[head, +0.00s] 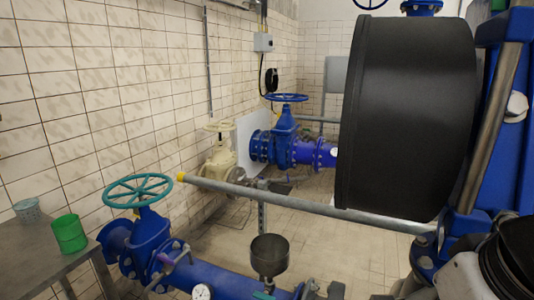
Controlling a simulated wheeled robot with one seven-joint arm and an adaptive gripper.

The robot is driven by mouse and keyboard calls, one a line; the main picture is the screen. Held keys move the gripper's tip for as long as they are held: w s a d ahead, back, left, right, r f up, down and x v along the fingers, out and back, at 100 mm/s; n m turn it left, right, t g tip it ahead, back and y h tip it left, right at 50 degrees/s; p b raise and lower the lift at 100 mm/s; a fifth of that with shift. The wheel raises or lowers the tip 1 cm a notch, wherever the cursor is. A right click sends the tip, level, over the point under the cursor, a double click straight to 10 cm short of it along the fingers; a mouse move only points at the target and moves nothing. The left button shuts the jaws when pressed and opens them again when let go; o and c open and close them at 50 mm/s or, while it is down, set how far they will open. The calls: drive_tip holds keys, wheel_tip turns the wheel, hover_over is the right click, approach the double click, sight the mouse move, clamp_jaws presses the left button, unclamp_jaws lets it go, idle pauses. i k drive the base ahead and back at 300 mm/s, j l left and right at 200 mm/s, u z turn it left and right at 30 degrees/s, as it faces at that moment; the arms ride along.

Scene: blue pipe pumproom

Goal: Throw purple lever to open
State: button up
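A small purple lever (164,259) appears to sit on the blue pipe at the lower left, just right of the teal handwheel valve. It is small in the picture, and its exact angle is hard to tell. My gripper's fingers do not show in the head view.
A teal handwheel (139,190) tops a blue valve. A metal table (35,262) holds a green cup (69,233). A grey funnel (269,255) stands by the blue pipe (225,279). A long grey bar (300,206) crosses mid-view. A large dark cylinder (405,115) blocks the right.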

sight(167, 262)
drive_tip(key=i+j+z, duration=0.1)
drive_tip(key=j, duration=0.7)
drive_tip(key=i+j+z, duration=0.1)
drive_tip(key=j, duration=0.7)
drive_tip(key=i+j+z, duration=0.1)
drive_tip(key=j, duration=0.75)
drive_tip(key=i+j+z, duration=0.1)
drive_tip(key=j, duration=0.7)
